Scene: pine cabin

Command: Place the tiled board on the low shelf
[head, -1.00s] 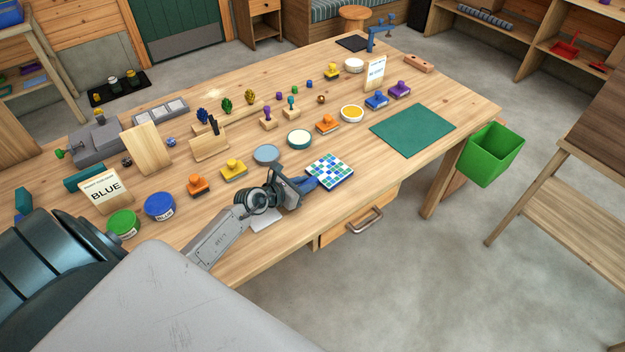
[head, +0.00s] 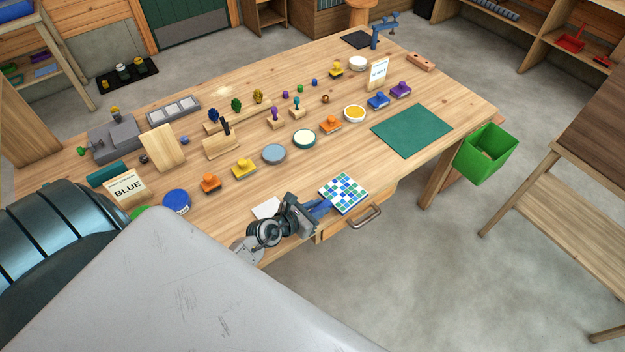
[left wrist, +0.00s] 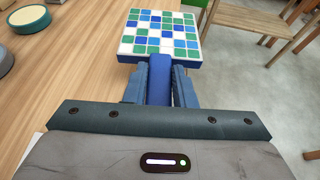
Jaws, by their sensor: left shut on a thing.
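The tiled board (head: 343,193), a square of blue, green and white tiles, is at the front edge of the workbench. My left gripper (head: 319,208) is shut on it, gripping a blue part at its near side. In the left wrist view the board (left wrist: 160,35) sits level beyond my left fingers (left wrist: 158,82), tiles up. I cannot tell how far it is above the bench. A wooden stand at the right has a low shelf board (head: 560,200) that looks bare. My right gripper is not in view.
A drawer handle (head: 362,217) sticks out below the front edge. A green bin (head: 486,155) hangs at the bench's right end. Bare floor lies between bench and stand.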

